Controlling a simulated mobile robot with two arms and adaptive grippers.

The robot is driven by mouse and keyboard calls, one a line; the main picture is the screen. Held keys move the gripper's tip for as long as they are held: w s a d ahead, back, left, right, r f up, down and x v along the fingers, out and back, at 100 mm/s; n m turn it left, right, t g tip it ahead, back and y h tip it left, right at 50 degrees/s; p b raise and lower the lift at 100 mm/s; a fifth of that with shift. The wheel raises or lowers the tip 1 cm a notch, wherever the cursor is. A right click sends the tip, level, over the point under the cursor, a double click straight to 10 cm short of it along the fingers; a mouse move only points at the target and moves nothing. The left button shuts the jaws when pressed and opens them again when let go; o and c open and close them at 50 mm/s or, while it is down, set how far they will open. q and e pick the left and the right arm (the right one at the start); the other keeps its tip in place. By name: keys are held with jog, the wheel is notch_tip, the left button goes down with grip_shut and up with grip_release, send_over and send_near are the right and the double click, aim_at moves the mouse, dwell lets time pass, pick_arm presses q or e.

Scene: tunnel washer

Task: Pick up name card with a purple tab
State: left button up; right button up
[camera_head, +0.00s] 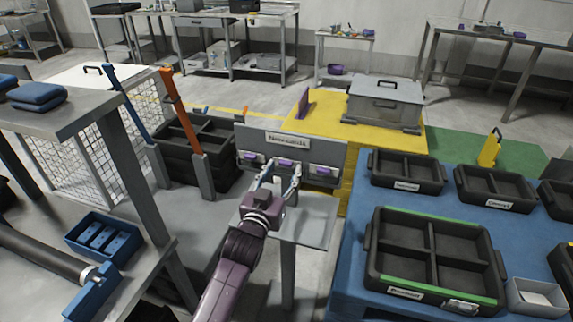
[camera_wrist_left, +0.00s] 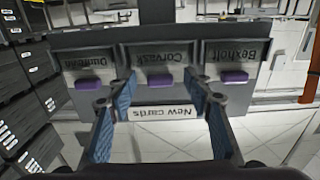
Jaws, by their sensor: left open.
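A grey card rack (camera_head: 330,158) labelled "New cards" stands at the front end of a small grey table. It holds three name cards with purple tabs: a left one (camera_head: 253,157), a middle one (camera_head: 286,162) and a right one (camera_head: 318,169). The wrist view is upside down and shows the middle card (camera_wrist_left: 160,54), reading about "Corvask", with its purple tab (camera_wrist_left: 160,80). The "Bexholt" card (camera_wrist_left: 236,53) is to its right and another card (camera_wrist_left: 88,63) to its left. My left gripper (camera_head: 279,172) is open and empty, its blue-padded fingers on either side of the middle tab.
Right of the rack is a blue table (camera_head: 350,235) with black divided trays, including a large green-edged one (camera_head: 435,215). Behind stands a yellow platform (camera_head: 325,135) with a grey box (camera_head: 385,98). A blue-handled post (camera_head: 128,98) and an orange-handled one (camera_head: 182,110) rise at the left.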

pick_arm(q)
jog(key=shift+w+d, duration=0.15)
jog(key=shift+w, duration=0.25)
jog(key=shift+c, duration=0.5)
jog(key=c, duration=0.8)
jog(key=shift+r, duration=0.1)
